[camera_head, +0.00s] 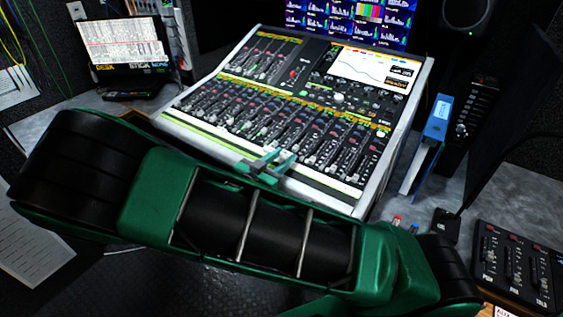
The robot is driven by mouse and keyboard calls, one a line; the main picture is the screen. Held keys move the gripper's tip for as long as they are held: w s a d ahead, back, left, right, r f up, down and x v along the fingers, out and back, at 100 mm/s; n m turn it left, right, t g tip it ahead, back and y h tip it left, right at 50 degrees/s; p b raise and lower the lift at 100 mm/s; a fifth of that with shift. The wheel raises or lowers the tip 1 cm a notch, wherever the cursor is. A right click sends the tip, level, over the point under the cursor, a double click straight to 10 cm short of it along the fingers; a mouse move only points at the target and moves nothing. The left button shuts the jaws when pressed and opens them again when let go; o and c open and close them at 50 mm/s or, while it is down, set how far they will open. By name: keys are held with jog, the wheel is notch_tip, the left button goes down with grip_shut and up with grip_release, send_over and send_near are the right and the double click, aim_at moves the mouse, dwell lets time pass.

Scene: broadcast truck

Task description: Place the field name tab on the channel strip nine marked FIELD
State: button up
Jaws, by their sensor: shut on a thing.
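The mixing console (419,90) stands in the middle, with rows of faders and coloured label bands across its channel strips. Lettering on the strips is too small to read, so I cannot tell which is strip nine or FIELD. My gripper (270,160) is over the front edge of the console, near its lower faders. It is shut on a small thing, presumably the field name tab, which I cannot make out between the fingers. My green arm crosses the foreground and hides part of the console's front and the desk.
A blue binder (435,128) stands right of the console. A small fader box (515,265) sits at the lower right. A dark speaker (465,12) is at upper right. A monitor (124,45) stands at the back left. Multiview screens (345,18) are behind the console.

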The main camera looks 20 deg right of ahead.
jog(key=shift+f, duration=0.75)
jog(key=o, duration=1)
jog(key=shift+f, duration=0.1)
jog(key=v, duration=1.2)
jog(key=shift+s, duration=0.1)
